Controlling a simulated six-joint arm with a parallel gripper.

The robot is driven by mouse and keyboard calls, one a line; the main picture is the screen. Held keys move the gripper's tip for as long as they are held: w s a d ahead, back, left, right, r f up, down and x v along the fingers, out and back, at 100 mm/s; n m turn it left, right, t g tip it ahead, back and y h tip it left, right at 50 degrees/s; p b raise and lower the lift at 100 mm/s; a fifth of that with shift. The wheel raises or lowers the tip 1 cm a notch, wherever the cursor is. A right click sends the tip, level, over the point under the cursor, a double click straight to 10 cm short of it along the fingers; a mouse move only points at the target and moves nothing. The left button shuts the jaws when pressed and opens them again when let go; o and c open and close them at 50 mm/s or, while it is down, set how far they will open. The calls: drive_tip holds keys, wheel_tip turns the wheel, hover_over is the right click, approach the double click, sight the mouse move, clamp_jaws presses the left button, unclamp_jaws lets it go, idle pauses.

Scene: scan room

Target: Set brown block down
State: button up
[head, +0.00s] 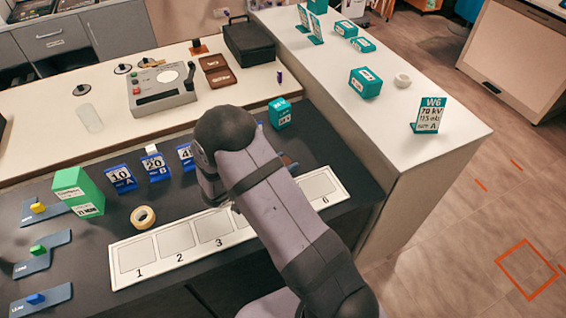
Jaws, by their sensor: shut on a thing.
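My arm fills the middle of the head view, and its links stand in front of my gripper. The jaws are hidden, so I see neither the jaws nor what is between them. A small brownish piece (289,163) shows just past the right side of my arm, above the numbered strip; I cannot tell whether it is the brown block. The white strip (125,280) lies on the dark bench with slots numbered from 1. Slots 1, 2, 3 and 6 look empty. My arm covers most of the strip between 3 and 6.
Blue number cards (121,178) stand behind the strip. A white block (152,150) is by the 20 card. A green box (78,191) and a tape roll (143,217) are at left. A teal box (280,113) stands right of my arm. A grey console (161,90) is behind.

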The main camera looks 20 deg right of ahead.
drive_tip(key=shift+f, duration=0.2)
drive_tip(key=o, duration=1.1)
drive_tip(key=shift+r, duration=0.1)
drive_tip(key=shift+c, duration=0.2)
